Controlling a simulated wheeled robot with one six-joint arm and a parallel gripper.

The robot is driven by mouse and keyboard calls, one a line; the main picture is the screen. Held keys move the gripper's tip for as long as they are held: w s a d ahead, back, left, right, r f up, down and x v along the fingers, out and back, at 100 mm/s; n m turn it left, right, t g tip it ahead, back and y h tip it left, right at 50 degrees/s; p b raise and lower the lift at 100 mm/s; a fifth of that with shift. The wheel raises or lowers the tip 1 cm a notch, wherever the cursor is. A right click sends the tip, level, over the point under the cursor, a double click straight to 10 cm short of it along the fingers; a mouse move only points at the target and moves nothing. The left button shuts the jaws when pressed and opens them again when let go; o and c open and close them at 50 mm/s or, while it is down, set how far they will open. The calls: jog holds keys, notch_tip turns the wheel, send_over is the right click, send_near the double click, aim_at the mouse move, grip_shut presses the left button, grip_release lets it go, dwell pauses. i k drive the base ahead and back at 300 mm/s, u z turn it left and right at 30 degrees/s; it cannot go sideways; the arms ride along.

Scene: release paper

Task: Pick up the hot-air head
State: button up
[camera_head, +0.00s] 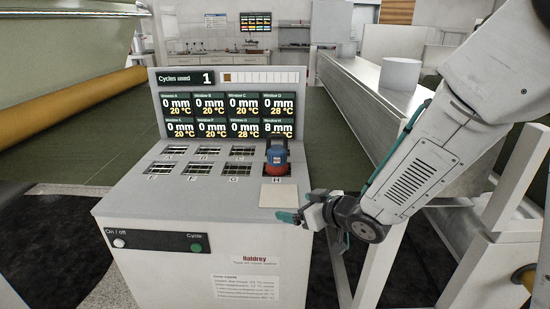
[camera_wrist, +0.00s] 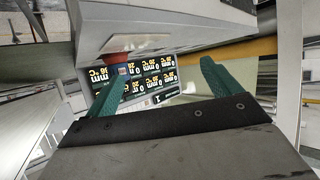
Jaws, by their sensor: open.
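The hot-air head (camera_head: 277,157) is a small upright piece with a dark top, a blue body and a red-orange lower part. It stands over window H at the right end of the panel's front row. It also shows small and upside down in the wrist view (camera_wrist: 122,68), near the left finger. My gripper (camera_head: 298,208) is open and empty at the console's front right edge, nearer the camera than the head and apart from it. In the wrist view its two green fingers (camera_wrist: 160,85) stand wide apart.
The console (camera_head: 150,205) has several grated windows (camera_head: 202,168) and a display board (camera_head: 232,103) behind them. A pale square plate (camera_head: 278,195) lies in front of the head. A metal bench (camera_head: 370,90) with a white cylinder (camera_head: 400,73) stands at the right.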

aim_at(277, 166)
jog(key=i, duration=0.85)
